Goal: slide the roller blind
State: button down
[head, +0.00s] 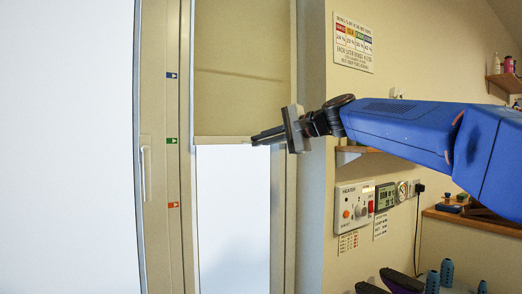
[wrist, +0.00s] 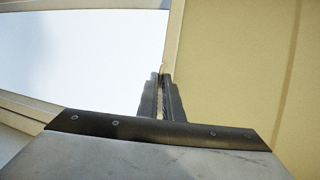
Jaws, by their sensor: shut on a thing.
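The beige roller blind (head: 240,75) hangs in the right window panel in the head view, with bright glass below it. Its pale bottom bar (head: 215,140) is about level with the green mark (head: 172,141) on the frame. My gripper (head: 257,138) reaches in from the right and is shut at the right part of this bar. In the wrist view the blind (wrist: 240,70) fills the right side, and my gripper (wrist: 161,78) has its fingers close together at the blind's edge. The gripped part is mostly hidden between the fingers.
A blue mark (head: 172,75) is above the green one and a red mark (head: 173,205) below. A window handle (head: 147,172) is at the left. A heater panel (head: 354,208) and a small shelf (head: 355,150) are on the wall below my arm.

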jog(key=c, duration=1.9)
grip_release()
jog(key=v, duration=1.7)
jog(key=shift+s+d, duration=0.15)
jog(key=shift+d, duration=0.05)
jog(key=s+d+f+n+g+h, duration=0.1)
jog(key=s+d+f+h, duration=0.3)
jog(key=s+f, duration=0.6)
jog(key=s+d+f+n+g+h, duration=0.1)
jog(key=s+d+f+n+h, duration=0.3)
jog(key=f, duration=2)
jog(key=s+d+f+n+g+h, duration=0.1)
jog(key=s+d+f+h, duration=0.3)
jog(key=s+f, duration=1.3)
jog(key=shift+d+f+n+h, duration=0.15)
jog(key=shift+d+f+n, duration=0.1)
jog(key=shift+d, duration=0.5)
jog(key=shift+d+f+n+h, duration=0.15)
jog(key=shift+d+n, duration=0.15)
jog(key=shift+d, duration=0.5)
jog(key=shift+d+f+n+h, duration=0.1)
jog(key=shift+d+f+n, duration=0.15)
jog(key=shift+d, duration=0.5)
